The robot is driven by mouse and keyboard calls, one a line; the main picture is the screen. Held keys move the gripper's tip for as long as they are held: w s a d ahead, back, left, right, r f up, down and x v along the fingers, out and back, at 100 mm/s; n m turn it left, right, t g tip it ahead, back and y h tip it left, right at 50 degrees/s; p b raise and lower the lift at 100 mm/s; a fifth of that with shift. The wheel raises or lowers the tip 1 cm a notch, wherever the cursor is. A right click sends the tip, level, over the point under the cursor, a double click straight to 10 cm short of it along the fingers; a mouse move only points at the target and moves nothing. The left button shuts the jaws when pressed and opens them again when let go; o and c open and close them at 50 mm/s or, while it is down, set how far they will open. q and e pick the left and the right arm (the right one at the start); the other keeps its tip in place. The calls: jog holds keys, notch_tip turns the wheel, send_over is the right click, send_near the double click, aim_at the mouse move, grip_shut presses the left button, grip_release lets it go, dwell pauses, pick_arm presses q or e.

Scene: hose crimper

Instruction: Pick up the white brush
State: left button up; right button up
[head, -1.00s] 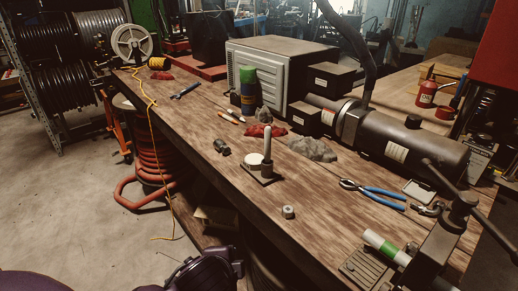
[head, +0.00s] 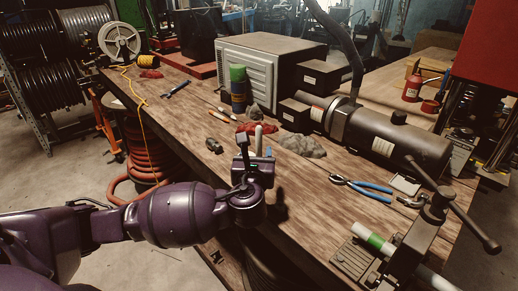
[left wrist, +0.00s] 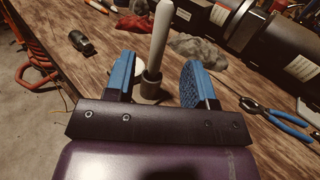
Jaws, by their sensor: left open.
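The white brush (head: 259,137) stands upright on the wooden bench, partly hidden behind my left gripper (head: 254,152) in the head view. In the left wrist view the brush's pale rounded shaft (left wrist: 161,35) rises from a dark grey socket (left wrist: 151,86). My left gripper (left wrist: 156,80) is open with nothing held. Its blue-padded fingers appear on either side of the brush's lower part in that view. I cannot tell how far beyond the fingertips the brush stands. A round white-topped piece (left wrist: 122,74) is partly hidden behind the left finger. My right gripper is not in view.
Grey rags (head: 302,145) and red rags (head: 257,128) lie behind the brush. A dark small part (head: 214,145) lies to its left, and blue-handled pliers (head: 362,188) to its right. A vise-like tool (head: 430,218) stands at the front right. A large black cylinder (head: 400,140) lies behind.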

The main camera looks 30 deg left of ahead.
aim_at(258, 143)
pick_arm(q)
jog(key=shift+f+b+x, duration=0.2)
jog(key=shift+b+x, duration=0.15)
jog(key=shift+x, duration=4)
jog(key=shift+c, duration=0.2)
grip_shut()
